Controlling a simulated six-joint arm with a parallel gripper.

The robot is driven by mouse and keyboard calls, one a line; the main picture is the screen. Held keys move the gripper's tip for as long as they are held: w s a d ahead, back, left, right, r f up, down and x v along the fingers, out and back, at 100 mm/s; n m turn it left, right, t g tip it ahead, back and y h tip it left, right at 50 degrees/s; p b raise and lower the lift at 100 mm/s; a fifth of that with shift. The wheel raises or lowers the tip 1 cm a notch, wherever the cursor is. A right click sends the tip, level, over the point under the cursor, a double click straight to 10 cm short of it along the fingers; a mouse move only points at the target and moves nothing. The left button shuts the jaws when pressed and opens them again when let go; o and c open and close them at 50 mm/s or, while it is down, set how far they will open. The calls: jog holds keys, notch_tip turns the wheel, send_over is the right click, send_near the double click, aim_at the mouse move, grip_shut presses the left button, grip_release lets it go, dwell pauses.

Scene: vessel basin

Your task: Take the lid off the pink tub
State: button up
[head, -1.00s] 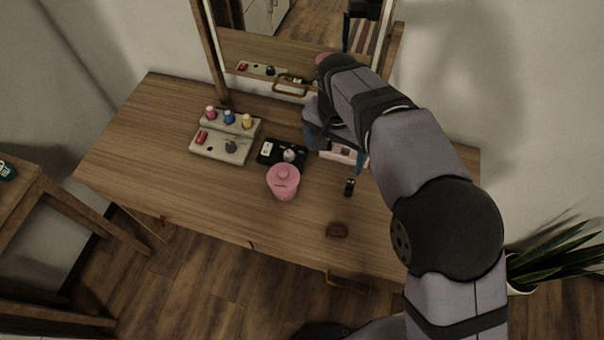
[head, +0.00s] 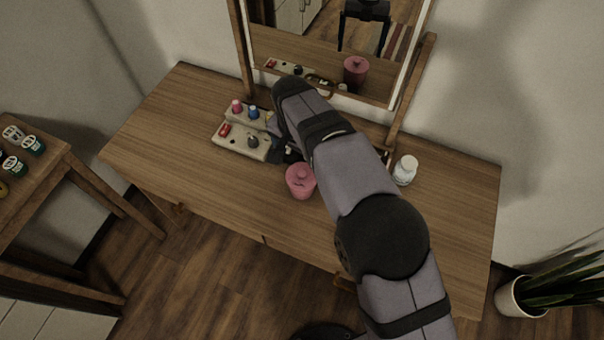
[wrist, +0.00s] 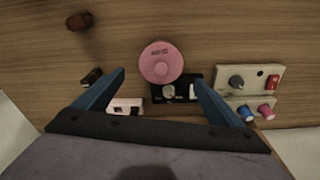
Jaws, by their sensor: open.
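The pink tub (head: 300,184) stands upright on the wooden table, just left of my forearm in the head view. In the wrist view its round pink lid (wrist: 161,62) is seen from above, with small dark marks on it; the lid sits on the tub. My gripper (wrist: 159,78) is open and empty, with its two blue fingers apart on either side of the lid's near edge in that view. The height between fingers and lid is hard to tell.
A white bottle (head: 405,170) stands right of my arm. A mirror (head: 330,75) rises at the back. The front left of the table is clear.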

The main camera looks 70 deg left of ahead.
aim_at(302, 172)
jog(key=shift+f+p, duration=1.15)
jog(key=shift+f, duration=1.35)
jog(key=c, duration=1.1)
